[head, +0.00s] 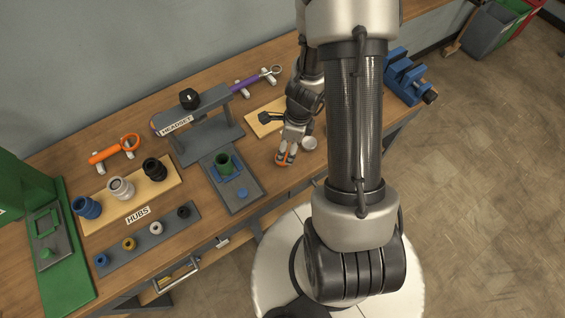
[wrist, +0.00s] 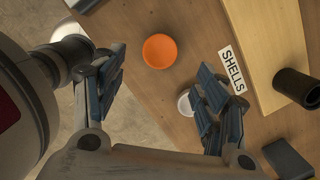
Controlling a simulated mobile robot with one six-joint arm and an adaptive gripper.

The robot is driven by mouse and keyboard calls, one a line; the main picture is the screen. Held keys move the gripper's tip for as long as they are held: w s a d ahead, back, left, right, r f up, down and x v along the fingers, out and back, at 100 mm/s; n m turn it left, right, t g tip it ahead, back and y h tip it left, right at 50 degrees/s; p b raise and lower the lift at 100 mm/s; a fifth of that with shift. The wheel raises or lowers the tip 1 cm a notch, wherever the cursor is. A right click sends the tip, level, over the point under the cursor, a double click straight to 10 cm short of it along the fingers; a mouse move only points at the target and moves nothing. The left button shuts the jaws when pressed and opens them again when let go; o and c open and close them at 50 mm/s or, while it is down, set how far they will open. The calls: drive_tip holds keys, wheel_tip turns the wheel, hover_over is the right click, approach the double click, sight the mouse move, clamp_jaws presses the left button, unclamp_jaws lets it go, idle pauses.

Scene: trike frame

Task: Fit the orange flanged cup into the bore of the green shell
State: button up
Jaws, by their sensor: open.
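The orange flanged cup shows as a round orange disc (wrist: 160,50) on the wooden bench in the wrist view. In the head view the orange cup (head: 283,159) is partly hidden by my gripper (head: 291,143). My gripper's blue-padded fingers (wrist: 160,66) are spread wide with nothing held, and the cup shows in the gap between them. Whether the fingertips are level with the cup or above it, I cannot tell. The green shell (head: 223,161) stands upright in a blue holder on a grey plate, left of my gripper in the head view.
A white round piece (head: 309,143) sits close to my gripper; a white disc (wrist: 184,103) shows partly behind a finger. The SHELLS board (wrist: 270,50) bears a black cylinder (wrist: 298,88). The grey HEADSET stand (head: 205,140) rises behind the shell. Hubs stand at left.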

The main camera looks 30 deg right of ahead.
drive_tip(key=f+b, duration=0.1)
drive_tip(key=f, duration=0.1)
drive_tip(key=f+b, duration=0.2)
drive_tip(key=f, duration=0.1)
drive_tip(key=a+f+b, duration=0.1)
drive_tip(key=f+b, duration=0.1)
drive_tip(key=shift+w+f, duration=0.35)
drive_tip(key=shift+w, duration=0.05)
drive_tip(key=shift+r, duration=0.1)
drive_tip(key=c, duration=1.2)
